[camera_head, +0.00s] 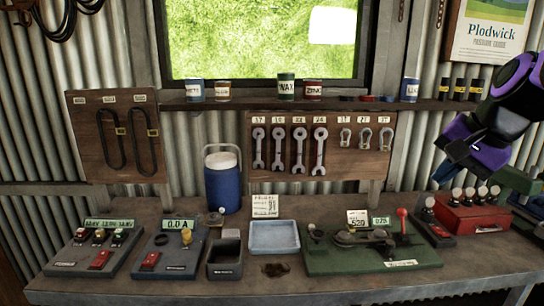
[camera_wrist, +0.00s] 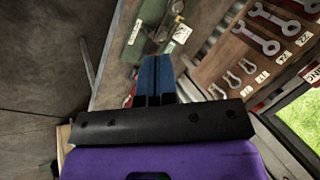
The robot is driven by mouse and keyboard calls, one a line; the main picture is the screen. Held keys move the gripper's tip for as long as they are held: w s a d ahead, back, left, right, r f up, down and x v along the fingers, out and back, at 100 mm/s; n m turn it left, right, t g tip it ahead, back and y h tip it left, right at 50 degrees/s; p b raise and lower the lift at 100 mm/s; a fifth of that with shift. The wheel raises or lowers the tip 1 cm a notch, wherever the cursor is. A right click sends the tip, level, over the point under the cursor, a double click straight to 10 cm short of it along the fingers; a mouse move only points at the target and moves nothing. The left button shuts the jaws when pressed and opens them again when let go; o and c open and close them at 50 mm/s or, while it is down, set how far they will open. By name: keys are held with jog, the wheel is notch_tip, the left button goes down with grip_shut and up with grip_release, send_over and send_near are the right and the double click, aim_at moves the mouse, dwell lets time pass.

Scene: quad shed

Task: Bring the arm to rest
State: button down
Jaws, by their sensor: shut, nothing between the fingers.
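My arm, purple and black, comes in from the right edge in the head view. My gripper (camera_head: 442,173) hangs in the air above the right part of the bench, with its blue fingertips pointing down. It is near the red box with white-topped knobs and a little left of it. In the wrist view my gripper (camera_wrist: 154,72) shows two blue fingers side by side, closed together. They hold nothing.
The bench (camera_head: 100,275) bears a green board (camera_head: 325,262), a red box (camera_head: 470,218), a pale blue tray (camera_head: 273,238), a black bin (camera_head: 224,258) and a blue jug (camera_head: 222,184). Wrenches hang on a wooden panel (camera_head: 260,170). A shelf (camera_head: 350,104) with tins runs below the window.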

jog(key=s+n+h, duration=0.3)
jog(key=s+n, duration=0.6)
jog(key=s, duration=0.5)
jog(key=shift+s+t, duration=0.25)
jog(key=shift+t, duration=0.05)
